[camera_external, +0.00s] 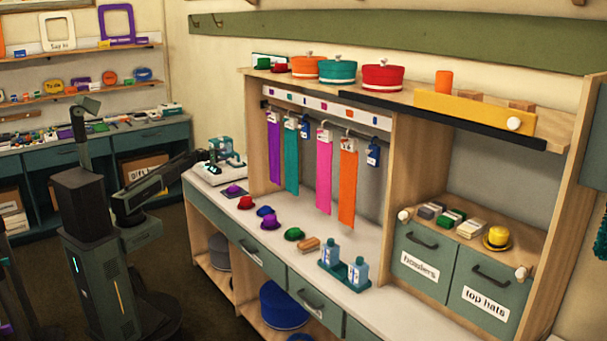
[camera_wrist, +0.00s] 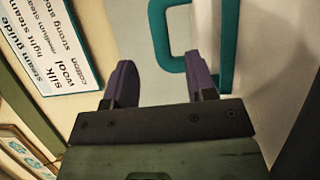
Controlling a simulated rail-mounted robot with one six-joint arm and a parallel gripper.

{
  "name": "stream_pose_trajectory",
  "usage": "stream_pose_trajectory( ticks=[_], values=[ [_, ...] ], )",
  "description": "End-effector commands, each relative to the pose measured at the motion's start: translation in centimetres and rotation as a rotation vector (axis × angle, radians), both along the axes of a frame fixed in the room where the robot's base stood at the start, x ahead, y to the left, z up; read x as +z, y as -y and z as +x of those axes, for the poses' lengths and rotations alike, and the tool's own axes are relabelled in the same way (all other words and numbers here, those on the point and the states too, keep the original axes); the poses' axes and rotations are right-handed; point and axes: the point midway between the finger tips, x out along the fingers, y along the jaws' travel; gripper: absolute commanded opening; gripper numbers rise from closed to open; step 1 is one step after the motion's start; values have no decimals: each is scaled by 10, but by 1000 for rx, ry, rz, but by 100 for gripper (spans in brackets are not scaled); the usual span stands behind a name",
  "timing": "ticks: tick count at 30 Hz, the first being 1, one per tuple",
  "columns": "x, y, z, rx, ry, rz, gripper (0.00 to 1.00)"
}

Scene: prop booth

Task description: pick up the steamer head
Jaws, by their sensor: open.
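A white and teal steamer (camera_external: 222,160) stands at the far left end of the counter in the external view. I cannot pick out its head clearly from the rest there. In the wrist view a teal loop-shaped handle (camera_wrist: 163,55), likely part of the steamer, lies ahead of my gripper. My gripper (camera_wrist: 162,82) is open, with two purple-grey fingers and nothing held between them. The loop's lower bar shows near and beyond the right finger; I cannot tell whether they touch. In the external view my gripper (camera_external: 202,155) is small beside the steamer's left side.
A steam guide card (camera_wrist: 52,45) lies at upper left in the wrist view. Several small hats, including a red one (camera_external: 245,202), stand along the counter (camera_external: 215,203). Hanging ribbons (camera_external: 292,160) and a wooden side panel (camera_external: 255,130) stand right of the steamer.

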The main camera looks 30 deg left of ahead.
Motion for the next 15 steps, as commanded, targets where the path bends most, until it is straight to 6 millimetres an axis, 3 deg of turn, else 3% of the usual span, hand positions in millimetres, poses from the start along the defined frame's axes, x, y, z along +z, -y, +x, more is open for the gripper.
stream_pose_trajectory(
  ticks=[3,8,15],
  values=[
    [0,13,15,-1,0,0,51],
    [0,17,18,-1,0,1,51],
    [-1,45,49,-2,0,1,51]
  ],
)
